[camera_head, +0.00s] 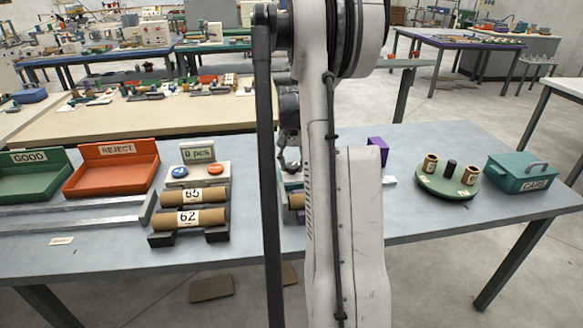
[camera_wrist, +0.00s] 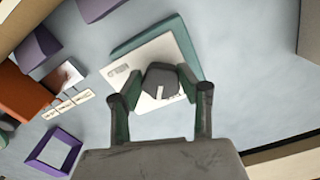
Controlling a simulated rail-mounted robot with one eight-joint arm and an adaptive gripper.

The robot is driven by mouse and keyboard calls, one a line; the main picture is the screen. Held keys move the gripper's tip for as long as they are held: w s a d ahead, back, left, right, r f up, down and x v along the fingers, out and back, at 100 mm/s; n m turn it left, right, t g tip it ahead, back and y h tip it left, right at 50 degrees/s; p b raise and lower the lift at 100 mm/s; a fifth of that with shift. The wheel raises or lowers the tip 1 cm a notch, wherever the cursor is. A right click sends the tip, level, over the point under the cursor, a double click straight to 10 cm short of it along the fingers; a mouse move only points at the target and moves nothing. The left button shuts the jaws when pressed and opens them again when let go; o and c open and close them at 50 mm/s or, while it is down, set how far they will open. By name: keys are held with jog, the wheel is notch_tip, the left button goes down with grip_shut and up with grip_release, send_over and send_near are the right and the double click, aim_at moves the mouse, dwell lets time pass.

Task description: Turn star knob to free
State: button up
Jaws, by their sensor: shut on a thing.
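The dark grey star knob (camera_wrist: 162,80) sits on a white plate (camera_wrist: 178,62) in the wrist view, with a short pale mark on its top. Small lettering, hard to read, lies on the plate beside it. My gripper (camera_wrist: 157,92) is over the plate with its two fingers on either side of the knob, shut on it. In the head view my gripper (camera_head: 290,160) is mostly hidden behind my arm, and the knob cannot be made out there.
Left on the bench are the green GOOD tray (camera_head: 30,180), the red REJECT tray (camera_head: 112,170), a counter box (camera_head: 197,168) and tubes (camera_head: 189,218) on a stand.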

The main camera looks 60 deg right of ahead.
aim_at(293, 166)
jog(key=n, duration=0.3)
jog(key=shift+s+n+b, duration=0.1)
jog(key=shift+n+b, duration=0.25)
jog(key=shift+n, duration=0.05)
jog(key=shift+d+n, duration=0.15)
jog(key=shift+n, duration=1.55)
jog(key=o, duration=1.1)
jog(key=shift+o, duration=0.2)
jog(key=shift+r, duration=0.1)
notch_tip(293, 166, up, 12)
